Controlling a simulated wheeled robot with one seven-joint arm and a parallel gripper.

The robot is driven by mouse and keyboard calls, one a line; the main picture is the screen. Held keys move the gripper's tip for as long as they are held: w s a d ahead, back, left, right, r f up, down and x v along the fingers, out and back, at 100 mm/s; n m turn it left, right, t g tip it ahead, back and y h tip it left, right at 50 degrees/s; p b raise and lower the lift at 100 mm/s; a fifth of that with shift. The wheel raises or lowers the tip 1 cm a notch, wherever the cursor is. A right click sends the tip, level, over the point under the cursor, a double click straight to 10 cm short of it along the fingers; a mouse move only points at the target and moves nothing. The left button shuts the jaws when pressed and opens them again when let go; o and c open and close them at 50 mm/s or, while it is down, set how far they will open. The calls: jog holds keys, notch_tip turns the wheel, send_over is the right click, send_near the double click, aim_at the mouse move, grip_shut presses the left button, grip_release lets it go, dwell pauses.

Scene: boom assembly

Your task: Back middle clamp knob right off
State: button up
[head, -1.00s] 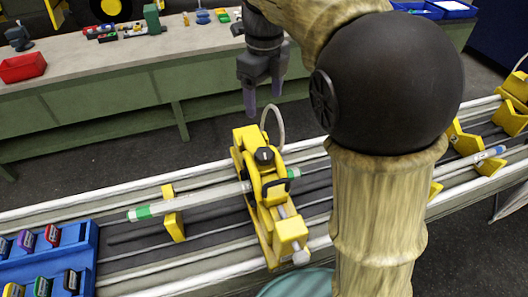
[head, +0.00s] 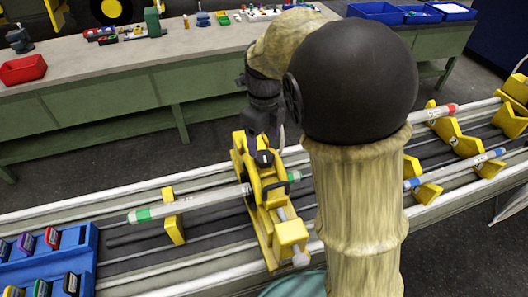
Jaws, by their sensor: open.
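A yellow clamp (head: 290,232) stands on the rail bench and holds a clear tube with green bands (head: 205,201). A black knob (head: 264,158) sits on top of the clamp, towards its back. My gripper (head: 262,147) points down, open, right at the knob. Its fingers are small and dark here, and I cannot tell whether they touch the knob or stand around it. The far side of the clamp is partly hidden by my gripper.
A blue tray (head: 88,268) with several small coloured items is at the lower left. Yellow supports (head: 173,222) stand along the rails. Tubes with red and blue bands lie in supports at the right. A green workbench (head: 120,105) runs behind.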

aim_at(264, 156)
notch_tip(264, 156, down, 6)
dwell(0.4)
jog(key=c, duration=1)
jog(key=shift+r+n+p, duration=0.1)
jog(key=shift+n+p, duration=0.25)
jog(key=shift+n, duration=0.05)
